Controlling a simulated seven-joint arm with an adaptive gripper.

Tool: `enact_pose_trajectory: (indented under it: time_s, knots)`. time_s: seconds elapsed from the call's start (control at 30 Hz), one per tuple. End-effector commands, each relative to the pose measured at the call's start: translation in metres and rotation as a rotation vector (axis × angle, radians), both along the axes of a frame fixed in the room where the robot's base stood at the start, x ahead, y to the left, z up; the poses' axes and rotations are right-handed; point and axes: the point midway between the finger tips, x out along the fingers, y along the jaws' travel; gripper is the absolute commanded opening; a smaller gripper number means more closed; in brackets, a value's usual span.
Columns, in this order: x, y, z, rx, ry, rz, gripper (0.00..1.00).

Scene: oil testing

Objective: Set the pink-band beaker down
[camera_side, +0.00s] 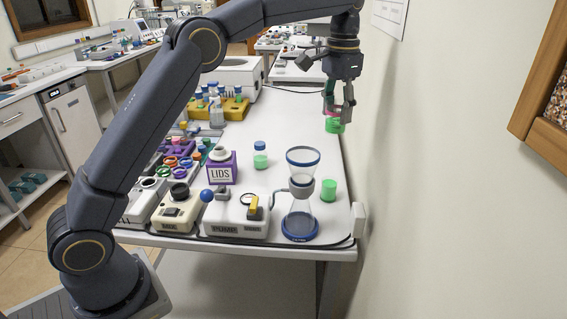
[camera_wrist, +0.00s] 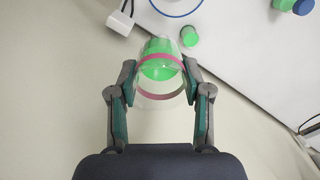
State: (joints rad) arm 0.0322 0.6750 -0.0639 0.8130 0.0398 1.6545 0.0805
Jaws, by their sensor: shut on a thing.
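The pink-band beaker (camera_wrist: 161,76) is clear with pink bands and holds green liquid. My gripper (camera_wrist: 160,90) is shut on it, with one finger on each side in the wrist view. In the side view the beaker (camera_side: 334,124) hangs below my gripper (camera_side: 339,108), near the right edge of the white table (camera_side: 285,115). It looks raised above the table, but the exact height is unclear. The wrist view shows it over or just beyond the table's edge; I cannot tell which.
A green container (camera_side: 328,188) stands by the blue-rimmed glass funnel apparatus (camera_side: 301,190) at the near right. A blue-capped bottle (camera_side: 261,155) and the purple LIDS box (camera_side: 221,167) stand left of it. The wall (camera_side: 430,160) is close on the right. The mid-table right side is clear.

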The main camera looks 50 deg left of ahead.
Motion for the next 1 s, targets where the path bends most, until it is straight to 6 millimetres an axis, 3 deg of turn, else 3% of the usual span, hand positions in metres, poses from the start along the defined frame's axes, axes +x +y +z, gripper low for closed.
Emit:
enact_pose_trajectory:
  time_s: [0.4,0.6,0.77,1.0]
  knots:
    - [-0.046,0.114,0.002,0.001,0.000,0.007,0.13]
    - [-0.076,0.156,0.000,0.001,0.000,0.006,0.13]
    - [-0.097,0.179,-0.002,0.001,-0.001,0.007,0.13]
    - [-0.097,0.178,-0.055,-0.001,0.004,0.002,0.13]
